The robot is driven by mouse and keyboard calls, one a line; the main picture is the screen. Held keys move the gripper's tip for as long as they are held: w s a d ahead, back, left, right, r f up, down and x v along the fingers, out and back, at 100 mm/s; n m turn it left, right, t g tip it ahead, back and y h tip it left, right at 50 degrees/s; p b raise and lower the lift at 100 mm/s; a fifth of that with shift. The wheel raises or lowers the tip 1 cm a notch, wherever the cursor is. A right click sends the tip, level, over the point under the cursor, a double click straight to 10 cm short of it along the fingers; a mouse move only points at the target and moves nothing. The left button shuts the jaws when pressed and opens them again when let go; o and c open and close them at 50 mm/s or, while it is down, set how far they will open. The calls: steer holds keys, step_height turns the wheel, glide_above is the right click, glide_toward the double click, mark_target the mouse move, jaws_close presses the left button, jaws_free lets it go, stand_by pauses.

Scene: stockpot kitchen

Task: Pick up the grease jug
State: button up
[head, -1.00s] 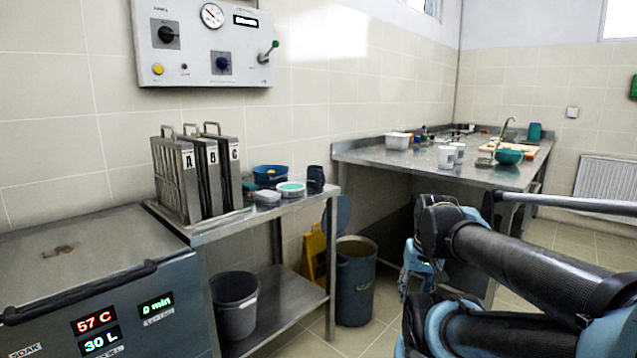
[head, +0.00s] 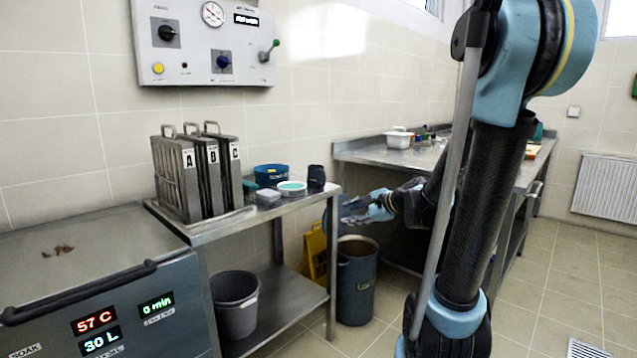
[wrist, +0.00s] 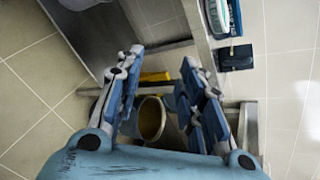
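A small dark jug (head: 316,177), which I take to be the grease jug, stands at the right end of the steel side table's top. It also shows as a dark shape (wrist: 235,57) near the top right of the wrist view. My gripper (head: 350,211) is just right of the table end, lower than the jug and above a blue bin. In the wrist view its two blue fingers (wrist: 162,60) are spread apart with nothing between them touching them. The jug is outside the fingers, to their right. No handle of the jug can be made out.
The blue bin (head: 356,292) stands on the floor with a yellow sign (head: 314,256) behind it. A blue tub (head: 271,175), a round teal-topped container (head: 292,188) and racks A, B, C (head: 200,177) share the side table (head: 215,232). A grey bucket (head: 236,305) is on its lower shelf.

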steer(key=w+r+m+t+y, duration=0.1)
steer(key=w+r+m+t, duration=0.1)
steer(key=w+m, duration=0.4)
steer(key=m+t+y, duration=0.1)
steer(key=m+t, duration=0.2)
steer(key=m, duration=0.3)
glide_toward(325, 179)
steer(key=x, duration=0.2)
steer(key=f+x, duration=0.1)
steer(key=x, duration=0.2)
steer(key=shift+w+f, duration=0.15)
steer(key=shift+w, duration=0.1)
steer(key=shift+r+x, duration=0.2)
steer(key=shift+x, duration=1.15)
steer(key=shift+r+x, duration=0.2)
steer(key=shift+x, duration=1.1)
jaws_close()
